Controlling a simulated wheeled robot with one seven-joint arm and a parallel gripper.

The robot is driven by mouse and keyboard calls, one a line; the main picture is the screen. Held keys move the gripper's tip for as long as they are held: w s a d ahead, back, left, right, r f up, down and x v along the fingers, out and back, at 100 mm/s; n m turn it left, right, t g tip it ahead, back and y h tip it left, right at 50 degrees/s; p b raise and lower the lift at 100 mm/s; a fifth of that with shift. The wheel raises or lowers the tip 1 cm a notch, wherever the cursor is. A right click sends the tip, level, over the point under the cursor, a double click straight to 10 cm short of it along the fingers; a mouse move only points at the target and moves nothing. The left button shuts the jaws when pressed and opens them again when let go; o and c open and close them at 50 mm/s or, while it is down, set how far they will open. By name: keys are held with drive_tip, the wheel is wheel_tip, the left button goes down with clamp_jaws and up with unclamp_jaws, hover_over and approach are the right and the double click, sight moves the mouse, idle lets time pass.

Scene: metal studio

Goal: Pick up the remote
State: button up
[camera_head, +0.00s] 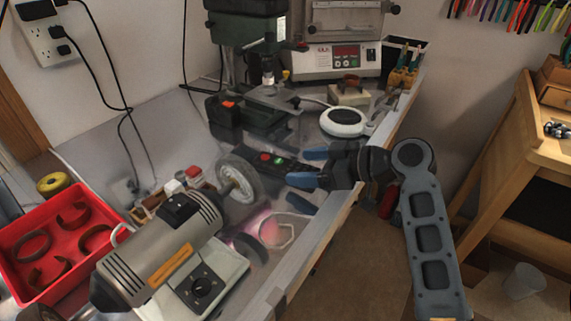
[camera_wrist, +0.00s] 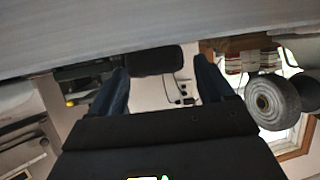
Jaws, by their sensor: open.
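The remote (camera_head: 268,158) is a long black object with a red and a green button. It lies on the grey workbench between the grinder wheel and my gripper. My gripper (camera_head: 297,167) comes in from the right with its two blue fingers apart, around the near end of the remote. In the wrist view a dark, blunt block, which looks like the end of the remote (camera_wrist: 155,60), shows between the open fingertips (camera_wrist: 160,68). I cannot tell whether the fingers touch it.
A bench grinder (camera_head: 160,255) with a grey wheel (camera_head: 239,180) stands left of the remote. A red tray (camera_head: 60,215) is at far left. A white round device (camera_head: 343,121) and a drill press (camera_head: 250,45) stand behind. The workbench's front edge (camera_head: 325,235) runs below my gripper.

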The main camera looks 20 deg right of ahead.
drive_tip(key=shift+x, duration=0.95)
drive_tip(key=c, duration=1.1)
